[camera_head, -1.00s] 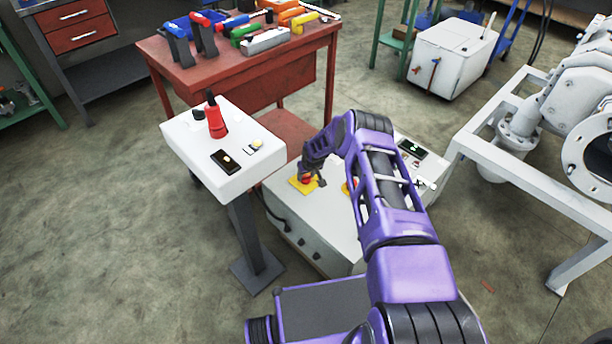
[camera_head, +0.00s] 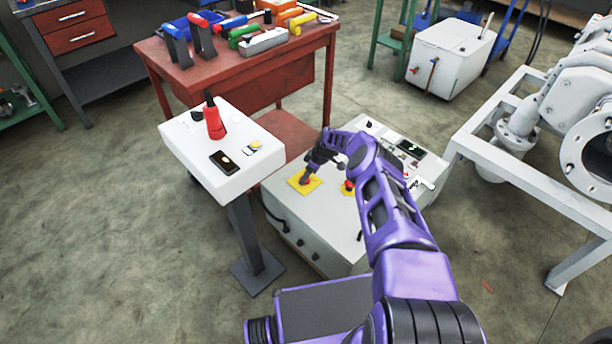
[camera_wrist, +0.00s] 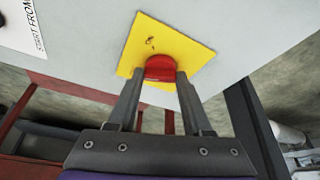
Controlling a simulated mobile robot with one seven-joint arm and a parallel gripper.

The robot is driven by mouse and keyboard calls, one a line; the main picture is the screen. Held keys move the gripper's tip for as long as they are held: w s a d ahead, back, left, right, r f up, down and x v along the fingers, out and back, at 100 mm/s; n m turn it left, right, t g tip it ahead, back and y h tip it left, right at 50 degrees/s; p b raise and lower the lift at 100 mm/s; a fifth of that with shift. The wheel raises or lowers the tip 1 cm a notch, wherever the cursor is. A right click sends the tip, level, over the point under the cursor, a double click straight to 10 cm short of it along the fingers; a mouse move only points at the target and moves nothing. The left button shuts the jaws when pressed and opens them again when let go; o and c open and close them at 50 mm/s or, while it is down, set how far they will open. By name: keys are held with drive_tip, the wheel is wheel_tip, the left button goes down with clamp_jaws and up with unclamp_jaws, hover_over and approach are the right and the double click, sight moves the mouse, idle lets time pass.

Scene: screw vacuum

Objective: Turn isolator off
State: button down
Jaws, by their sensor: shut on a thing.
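The isolator is a red knob (camera_wrist: 160,68) on a square yellow plate (camera_wrist: 168,42) in the wrist view. My gripper (camera_wrist: 157,80) has one finger on each side of the knob and is shut on it. In the head view the yellow plate (camera_head: 296,184) lies on top of a white cabinet (camera_head: 318,222), toward its left corner. My gripper (camera_head: 305,180) reaches down onto it there and hides the knob. The knob's exact angle is hard to read.
A red workbench (camera_head: 235,80) with tools is behind.

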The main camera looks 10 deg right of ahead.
drive_tip(key=shift+n+g, duration=0.4)
drive_tip(key=shift+n, duration=0.5)
idle(0.3)
drive_tip(key=shift+c, duration=1.6)
unclamp_jaws()
drive_tip(key=shift+r, duration=0.1)
drive_tip(key=shift+d+r+p, duration=0.1)
drive_tip(key=shift+r+p, duration=0.15)
drive_tip(key=shift+p, duration=0.15)
drive_tip(key=p+v, duration=0.8)
drive_tip(key=v, duration=0.8)
drive_tip(key=shift+s+d+r, duration=0.25)
drive_tip(key=shift+d, duration=0.1)
